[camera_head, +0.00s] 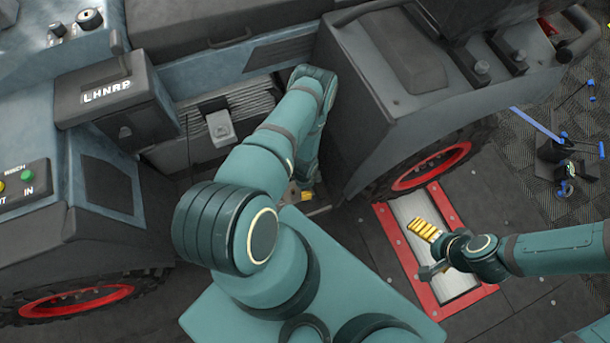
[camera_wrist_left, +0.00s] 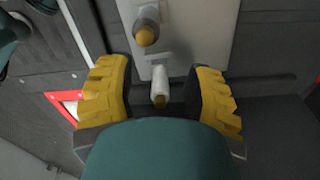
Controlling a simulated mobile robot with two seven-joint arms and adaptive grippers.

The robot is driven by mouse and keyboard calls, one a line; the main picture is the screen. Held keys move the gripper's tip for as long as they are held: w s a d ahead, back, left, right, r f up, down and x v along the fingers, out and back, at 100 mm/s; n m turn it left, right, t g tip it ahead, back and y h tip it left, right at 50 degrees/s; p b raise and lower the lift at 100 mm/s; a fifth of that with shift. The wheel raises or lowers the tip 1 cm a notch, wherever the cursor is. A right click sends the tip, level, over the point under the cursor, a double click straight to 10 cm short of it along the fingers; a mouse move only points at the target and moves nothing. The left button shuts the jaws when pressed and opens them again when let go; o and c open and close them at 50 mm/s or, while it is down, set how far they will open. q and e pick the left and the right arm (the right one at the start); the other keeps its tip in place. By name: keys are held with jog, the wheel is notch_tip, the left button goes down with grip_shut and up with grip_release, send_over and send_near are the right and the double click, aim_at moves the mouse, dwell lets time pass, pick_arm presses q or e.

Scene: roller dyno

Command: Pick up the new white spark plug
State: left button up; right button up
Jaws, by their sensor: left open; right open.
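The white spark plug (camera_wrist_left: 160,80) shows in the left wrist view, with a brownish-yellow end nearest me. It is by a pale grey panel (camera_wrist_left: 195,35). My left gripper (camera_wrist_left: 161,70) is open, with one yellow-padded finger on each side of the plug and a visible gap to both. I cannot tell how deep the plug lies between the fingers. In the head view my left arm hides most of this gripper and the plug. My right gripper (camera_head: 429,250) is open and empty above the red-framed plate at the right.
A second plug-like part with a brownish-yellow end (camera_wrist_left: 146,34) is on the same panel. In the head view, a grey vehicle body (camera_head: 385,75) with a red-rimmed wheel (camera_head: 430,168) stands close to my left arm. The red-framed floor plate (camera_head: 380,218) lies beside the wheel.

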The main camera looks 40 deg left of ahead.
pick_arm(q)
jog(key=shift+f, duration=0.4)
grip_shut()
